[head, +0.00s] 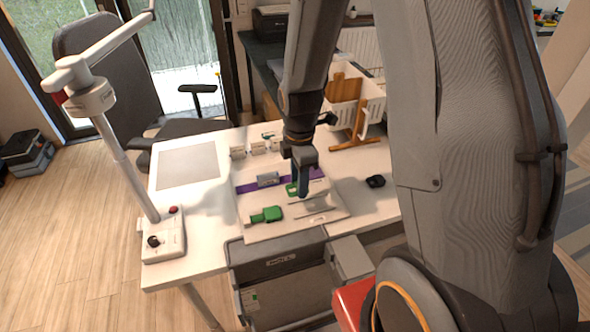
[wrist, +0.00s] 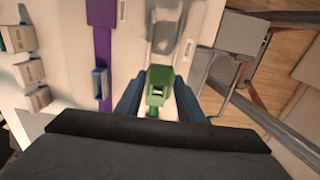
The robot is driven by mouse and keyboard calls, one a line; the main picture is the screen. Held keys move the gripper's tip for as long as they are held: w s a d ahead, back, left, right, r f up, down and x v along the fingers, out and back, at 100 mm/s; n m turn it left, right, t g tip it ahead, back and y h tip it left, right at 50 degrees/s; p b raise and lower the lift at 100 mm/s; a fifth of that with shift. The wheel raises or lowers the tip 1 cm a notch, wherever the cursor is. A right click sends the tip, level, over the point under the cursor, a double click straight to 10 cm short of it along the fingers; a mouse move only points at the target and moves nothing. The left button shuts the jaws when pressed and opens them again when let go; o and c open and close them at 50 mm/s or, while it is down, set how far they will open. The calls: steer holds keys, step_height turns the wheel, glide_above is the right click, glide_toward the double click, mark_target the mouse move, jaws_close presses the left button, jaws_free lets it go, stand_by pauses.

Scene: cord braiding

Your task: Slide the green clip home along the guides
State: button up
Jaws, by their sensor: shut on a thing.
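My gripper (head: 305,180) is over the board (head: 246,229) on the white table. In the wrist view my gripper's two blue fingers (wrist: 158,98) are either side of a green clip (wrist: 159,78) and shut on it. In the head view the held clip (head: 291,189) shows only in part, the gripper hiding the rest. A second green piece (head: 267,214) lies on the board, left of and nearer than the gripper. Grey guide-like parts (wrist: 166,30) lie ahead of the clip in the wrist view. Whether the clip touches them I cannot tell.
A blue-grey block (head: 268,179) sits on the purple strip (head: 248,186) beside the clip. Several small cards (head: 258,148) stand behind the board. A white basket (head: 345,90) in a wooden stand is at the back right, and a black object (head: 375,181) lies right of the board.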

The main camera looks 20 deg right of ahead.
steer(key=shift+d+f+b, duration=0.1)
steer(key=shift+f+b, duration=0.8)
steer(key=shift+f, duration=0.15)
steer(key=shift+f+b, duration=1.85)
steer(key=shift+f, duration=0.8)
